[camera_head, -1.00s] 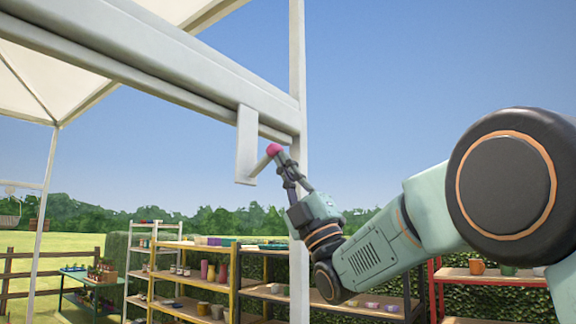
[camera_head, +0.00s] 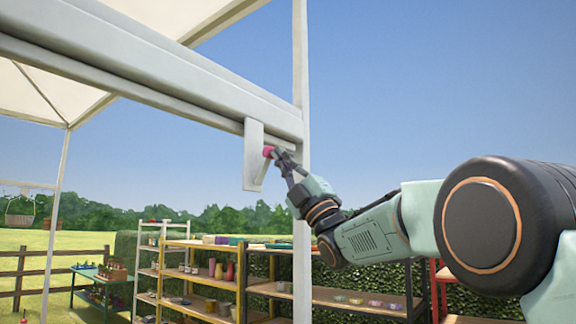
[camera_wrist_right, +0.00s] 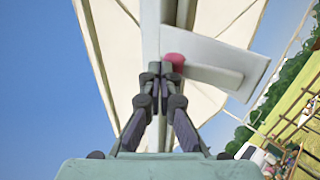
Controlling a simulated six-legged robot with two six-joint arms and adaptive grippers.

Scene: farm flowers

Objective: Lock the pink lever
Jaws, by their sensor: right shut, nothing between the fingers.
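The lever is a pale arm with a pink knob (camera_head: 268,152), set beside a white bracket (camera_head: 252,155) that hangs from the white frame beam. In the head view the lever slants down to the left from its knob, close against the bracket. My right gripper (camera_head: 281,157) is shut and empty, with its fingertips at the pink knob; whether they touch it I cannot tell. In the right wrist view the knob (camera_wrist_right: 175,59) shows just beyond the closed fingertips (camera_wrist_right: 161,70), which hide part of it. My left gripper is not in view.
The white beam (camera_head: 150,65) runs across the upper left to an upright post (camera_head: 301,200) just behind my right gripper. Shelves with pots (camera_head: 205,283) and a green table (camera_head: 98,277) stand below. Open sky lies to the right above my arm.

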